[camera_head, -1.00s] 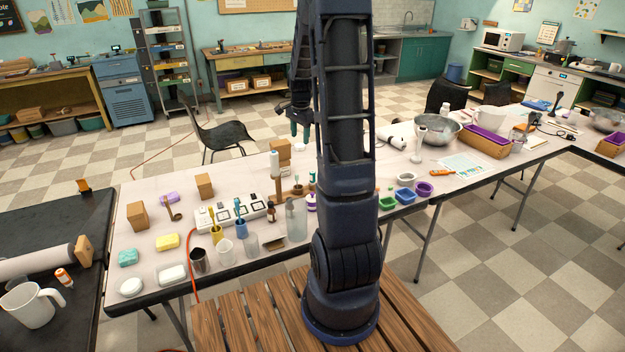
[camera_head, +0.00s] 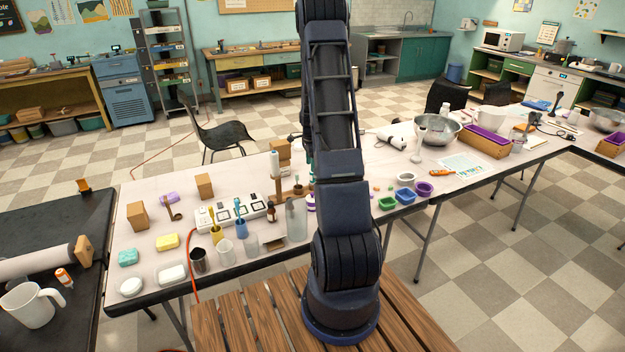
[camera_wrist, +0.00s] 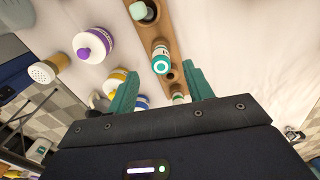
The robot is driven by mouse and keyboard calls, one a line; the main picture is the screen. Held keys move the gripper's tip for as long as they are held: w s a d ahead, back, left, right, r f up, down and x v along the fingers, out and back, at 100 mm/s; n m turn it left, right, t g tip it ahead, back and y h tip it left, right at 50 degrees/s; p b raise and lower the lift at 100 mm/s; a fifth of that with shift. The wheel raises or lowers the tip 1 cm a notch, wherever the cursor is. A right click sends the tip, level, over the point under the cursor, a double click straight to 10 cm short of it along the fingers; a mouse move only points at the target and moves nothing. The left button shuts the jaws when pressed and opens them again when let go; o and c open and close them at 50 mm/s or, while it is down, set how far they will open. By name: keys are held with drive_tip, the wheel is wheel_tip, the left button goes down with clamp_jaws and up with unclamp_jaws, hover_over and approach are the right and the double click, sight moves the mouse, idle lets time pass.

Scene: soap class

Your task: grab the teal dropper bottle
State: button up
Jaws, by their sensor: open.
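In the wrist view a teal-and-white bottle (camera_wrist: 161,60) stands in a hole of a wooden rack (camera_wrist: 180,42), seen from above. Its round teal-rimmed top lies between and just ahead of the teal fingers of my gripper (camera_wrist: 163,73). The fingers are spread, with nothing held. I cannot tell for certain which one is the dropper bottle. In the head view my arm hides most of the gripper and the rack.
In the head view a clear cylinder (camera_head: 297,219), a brown bottle (camera_head: 271,212) and a power strip (camera_head: 232,212) crowd the table left of my arm.

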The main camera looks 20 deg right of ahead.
wheel_tip(320, 180, down, 3)
drive_tip(key=shift+d+f, duration=0.2)
drive_tip(key=shift+f, duration=1.1)
drive_tip(key=shift+d+f, duration=0.15)
drive_tip(key=shift+f, duration=1.15)
drive_tip(key=shift+c, duration=0.4)
drive_tip(key=c, duration=1)
